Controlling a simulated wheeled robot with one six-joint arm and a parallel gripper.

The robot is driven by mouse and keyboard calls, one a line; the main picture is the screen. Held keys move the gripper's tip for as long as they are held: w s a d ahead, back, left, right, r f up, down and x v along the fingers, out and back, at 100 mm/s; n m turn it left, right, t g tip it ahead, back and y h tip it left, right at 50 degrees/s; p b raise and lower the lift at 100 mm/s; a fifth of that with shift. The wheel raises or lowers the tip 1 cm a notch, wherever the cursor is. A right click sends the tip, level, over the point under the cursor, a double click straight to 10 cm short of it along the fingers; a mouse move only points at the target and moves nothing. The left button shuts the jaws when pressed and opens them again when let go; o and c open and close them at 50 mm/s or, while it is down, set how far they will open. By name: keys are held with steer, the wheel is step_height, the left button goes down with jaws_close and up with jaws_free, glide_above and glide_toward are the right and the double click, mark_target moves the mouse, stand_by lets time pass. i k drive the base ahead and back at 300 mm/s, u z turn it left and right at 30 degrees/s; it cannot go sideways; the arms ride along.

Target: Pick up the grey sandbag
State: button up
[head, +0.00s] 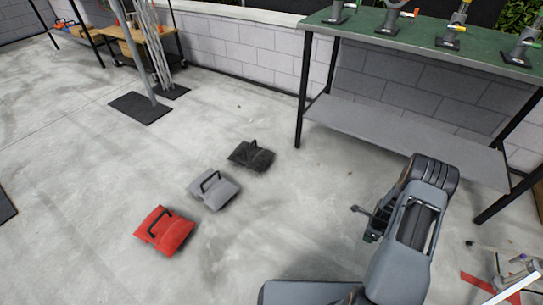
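The grey sandbag (217,191) lies on the concrete floor left of centre, with a dark handle loop on top. A red sandbag (163,232) lies nearer and to its left. A black sandbag (251,156) lies farther back and to its right. My gripper (359,210) is right of the sandbags, apart from all of them, at the end of my folded arm. It is small and seen from the side, so I cannot tell if its fingers are open or shut. I see nothing held in it.
A green-topped workbench (440,45) with a grey lower shelf (400,135) stands at the back right. Metal poles rise from a dark base plate (140,107) at the upper left. A wooden cart (150,42) stands behind. Floor around the sandbags is clear.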

mark_target(216, 190)
steer(key=i, duration=1.8)
steer(key=u, duration=2.8)
steer(key=i, duration=0.5)
steer(key=u, duration=0.1)
